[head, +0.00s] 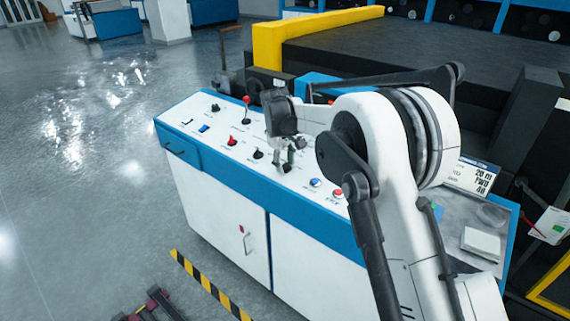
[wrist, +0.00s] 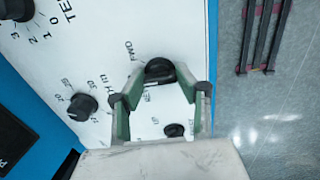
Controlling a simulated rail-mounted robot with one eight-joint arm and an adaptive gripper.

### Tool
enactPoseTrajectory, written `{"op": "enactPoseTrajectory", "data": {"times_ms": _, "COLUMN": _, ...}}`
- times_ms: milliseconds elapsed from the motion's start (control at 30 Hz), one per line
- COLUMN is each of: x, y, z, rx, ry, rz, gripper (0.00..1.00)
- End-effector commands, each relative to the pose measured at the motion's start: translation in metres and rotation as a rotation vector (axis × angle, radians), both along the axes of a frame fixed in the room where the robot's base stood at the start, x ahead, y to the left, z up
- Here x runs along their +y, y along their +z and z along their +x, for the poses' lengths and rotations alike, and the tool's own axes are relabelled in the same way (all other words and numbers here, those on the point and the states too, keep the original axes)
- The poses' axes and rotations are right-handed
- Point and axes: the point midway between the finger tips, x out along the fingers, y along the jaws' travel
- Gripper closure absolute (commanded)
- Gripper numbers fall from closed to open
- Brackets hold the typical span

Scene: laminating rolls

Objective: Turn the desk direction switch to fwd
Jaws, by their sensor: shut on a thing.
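The direction switch is a black rotary knob (wrist: 160,71) on the white top of the desk (head: 205,140). In the wrist view, the label FWD (wrist: 131,51) is printed upside down just beyond its left side. My gripper (wrist: 163,78) has its two green-lined fingers on either side of this knob and is shut on it. In the head view, my gripper (head: 285,160) points down at the desk top and mostly hides the knob. Which label the knob points to is hard to tell.
Other black knobs (wrist: 81,106) (wrist: 174,130) lie close to my gripper. A red-topped lever (head: 246,110), a red switch (head: 232,141) and blue (head: 315,182) and red (head: 338,193) buttons are on the desk. A small display (head: 478,176) stands at the right.

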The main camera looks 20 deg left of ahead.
Motion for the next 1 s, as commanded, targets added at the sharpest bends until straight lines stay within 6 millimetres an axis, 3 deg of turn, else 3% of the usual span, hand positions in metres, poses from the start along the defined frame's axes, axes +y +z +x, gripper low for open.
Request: {"op": "enactPoseTrajectory", "data": {"times_ms": 1000, "x": 0.0002, "y": -0.0002, "z": 0.0, "rx": -0.041, "ry": -0.686, "rz": 0.115, "gripper": 0.94}}
